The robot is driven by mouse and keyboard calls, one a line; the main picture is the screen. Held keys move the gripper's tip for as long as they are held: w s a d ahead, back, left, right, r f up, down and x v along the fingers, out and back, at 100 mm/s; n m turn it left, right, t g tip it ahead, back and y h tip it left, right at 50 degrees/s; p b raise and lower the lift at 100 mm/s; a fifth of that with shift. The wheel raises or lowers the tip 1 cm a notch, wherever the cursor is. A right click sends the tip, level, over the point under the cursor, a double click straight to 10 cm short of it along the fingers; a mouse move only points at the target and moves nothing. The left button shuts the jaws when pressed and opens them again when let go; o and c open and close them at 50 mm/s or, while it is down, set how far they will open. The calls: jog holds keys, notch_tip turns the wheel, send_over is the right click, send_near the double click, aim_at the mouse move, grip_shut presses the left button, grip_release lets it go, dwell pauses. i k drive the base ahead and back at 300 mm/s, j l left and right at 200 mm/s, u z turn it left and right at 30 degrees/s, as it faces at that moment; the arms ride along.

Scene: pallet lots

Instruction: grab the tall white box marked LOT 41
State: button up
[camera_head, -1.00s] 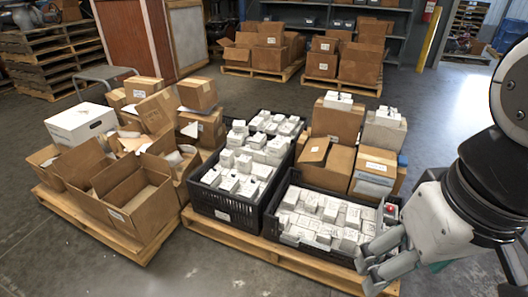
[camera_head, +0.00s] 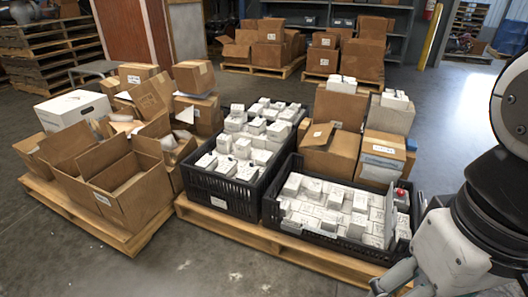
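Many small white boxes fill two black crates on a pallet. Some in the right crate (camera_head: 290,228) stand up taller than those around them, such as a tall white box (camera_head: 292,184) at its left rear. White boxes (camera_head: 262,132) also fill the left crate (camera_head: 217,192). The print is too small to read, so I cannot tell which box is marked LOT 41. My gripper (camera_head: 385,284) is at the bottom right, in front of the right crate's near right corner and apart from the boxes. Its lower part is cut off by the frame edge, and its opening is unclear.
The crates and cartons (camera_head: 330,152) share a wooden pallet (camera_head: 262,237). A left pallet (camera_head: 95,225) holds open cartons and a larger white box (camera_head: 72,109). A red-topped item (camera_head: 401,194) stands at the right crate's right end. The floor in front is clear.

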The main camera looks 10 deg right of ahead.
aim_at(223, 141)
jog(key=l+u, duration=0.5)
jog(key=l, duration=0.8)
jog(key=k, duration=1.05)
jog(key=i+j+z, duration=0.25)
jog(key=i+j, duration=0.8)
jog(key=i, duration=0.15)
jog(key=i+j+z, duration=0.25)
jog(key=i+j, duration=0.9)
jog(key=z, duration=0.2)
jog(key=k+l+u, duration=0.2)
jog(key=l, duration=0.25)
